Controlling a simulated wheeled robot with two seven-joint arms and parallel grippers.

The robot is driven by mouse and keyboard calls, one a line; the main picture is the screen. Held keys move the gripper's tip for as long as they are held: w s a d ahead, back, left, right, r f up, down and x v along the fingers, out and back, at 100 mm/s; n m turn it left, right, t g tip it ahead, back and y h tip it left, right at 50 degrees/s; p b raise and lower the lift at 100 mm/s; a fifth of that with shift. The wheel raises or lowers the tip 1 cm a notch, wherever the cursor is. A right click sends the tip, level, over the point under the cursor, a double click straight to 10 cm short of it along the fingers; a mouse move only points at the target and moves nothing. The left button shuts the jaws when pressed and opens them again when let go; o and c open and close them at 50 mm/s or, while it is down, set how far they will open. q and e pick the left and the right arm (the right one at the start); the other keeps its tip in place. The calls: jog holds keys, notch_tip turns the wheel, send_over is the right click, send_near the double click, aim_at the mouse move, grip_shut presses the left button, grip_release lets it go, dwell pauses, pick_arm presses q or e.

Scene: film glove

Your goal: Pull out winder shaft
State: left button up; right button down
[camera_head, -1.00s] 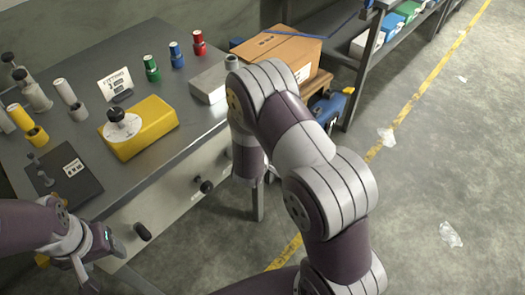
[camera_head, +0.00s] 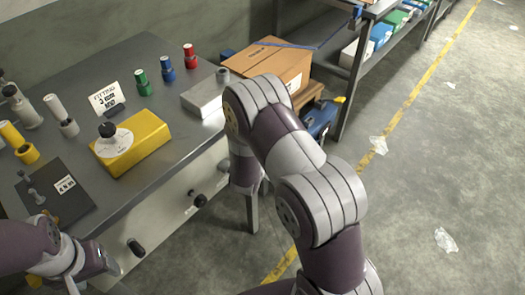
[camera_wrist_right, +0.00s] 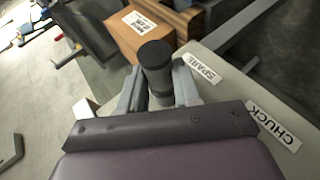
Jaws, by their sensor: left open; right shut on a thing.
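In the right wrist view my right gripper (camera_wrist_right: 157,88) is shut on a dark round cylinder (camera_wrist_right: 155,62), with one grey finger on each side. I cannot tell for sure that this is the winder shaft. In the head view my right arm hides its own gripper. Dark knobs (camera_head: 136,247) stick out of the pale front panel (camera_head: 165,218) of the bench, some of them close beside my right forearm. My left gripper (camera_head: 97,272) is open and empty at the lower left, in front of the bench.
The bench top (camera_head: 150,60) carries a yellow block (camera_head: 145,143), a grey block (camera_head: 205,97), colored spools and a dark plate (camera_head: 50,195). A cardboard box (camera_head: 268,68) stands beyond it. SPARE (camera_wrist_right: 205,69) and CHUCK (camera_wrist_right: 273,127) labels show nearby. The floor at right is mostly clear.

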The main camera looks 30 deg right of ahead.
jog(key=shift+s+d, duration=0.15)
jog(key=shift+s, duration=0.3)
jog(key=shift+s+d+p, duration=0.2)
jog(key=shift+s+d, duration=0.1)
jog(key=shift+s, duration=0.35)
jog(key=shift+s+d+p, duration=0.25)
jog(key=shift+s, duration=0.45)
jog(key=shift+s+d+p, duration=0.2)
jog(key=shift+s+d, duration=0.1)
jog(key=shift+s, duration=0.35)
jog(key=s, duration=0.1)
jog(key=s+d, duration=0.1)
jog(key=shift+s+p, duration=0.4)
